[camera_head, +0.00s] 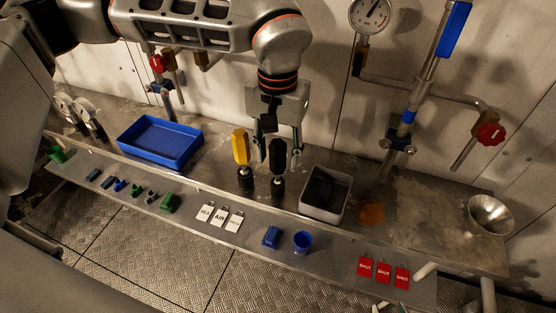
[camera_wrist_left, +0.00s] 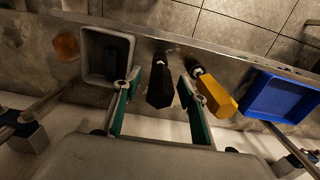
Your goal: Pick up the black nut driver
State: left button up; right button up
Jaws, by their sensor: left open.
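The black nut driver (camera_head: 277,158) stands upright on the steel counter, its thick black handle at the top. It also shows in the left wrist view (camera_wrist_left: 160,88), between the two green-padded fingers. My left gripper (camera_head: 279,150) is open, with one finger on each side of the handle. In the left wrist view the gripper (camera_wrist_left: 159,80) has gaps between its fingers and the handle, so it does not hold the driver. A yellow nut driver (camera_head: 240,147) stands just to the left of the black one in the head view, outside the fingers. My right gripper is not in view.
A blue tray (camera_head: 160,160) lies to the left and a grey bin (camera_head: 340,207) stands close on the right. Tags, a blue cup (camera_head: 303,242) and small parts lie along the front ledge. Pipes with a red valve (camera_head: 490,134) rise behind, and a metal funnel (camera_head: 491,214) is far right.

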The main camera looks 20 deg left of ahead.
pick_arm(q)
jog(key=c, duration=1)
jog(key=shift+c, duration=0.6)
pick_arm(e)
jog(key=shift+w+r, duration=0.3)
jog(key=shift+w, duration=0.1)
pick_arm(q)
jog(key=shift+r, duration=0.15)
notch_tip(320, 180, up, 20)
jog(key=p, duration=0.2)
jog(key=shift+p, duration=0.3)
pick_arm(e)
jog(key=shift+s+a+r, duration=0.3)
jog(key=shift+s+r, duration=0.1)
jog(key=shift+r, duration=0.25)
